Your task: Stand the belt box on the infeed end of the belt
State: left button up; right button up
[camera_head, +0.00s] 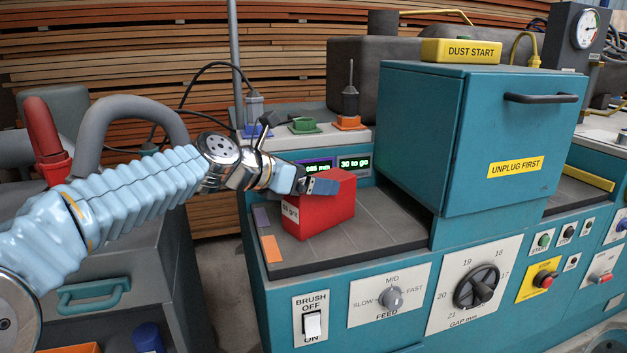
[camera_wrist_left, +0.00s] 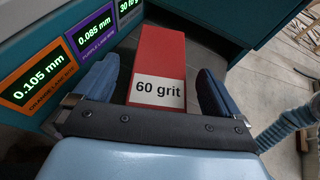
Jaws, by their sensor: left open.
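The belt box (camera_head: 325,207) is red with a white label and rests on the grey infeed end of the belt (camera_head: 385,225), in front of the teal hood. In the left wrist view the box (camera_wrist_left: 160,60) shows its "60 grit" label facing my wrist. My left gripper (camera_head: 318,186) reaches in from the left at the top of the box. In the wrist view its open blue fingers (camera_wrist_left: 156,88) lie on either side of the box, with a visible gap at the right finger. The far side of the box is hidden. My right gripper is not in view.
Bare belt lies right of the box.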

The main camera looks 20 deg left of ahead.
pick_arm(q)
jog(key=v, duration=1)
jog(key=shift+s+a+r, duration=0.15)
jog(key=shift+s+a, duration=0.1)
jog(key=shift+s, duration=0.05)
jog(key=shift+c, duration=0.2)
dwell(0.6)
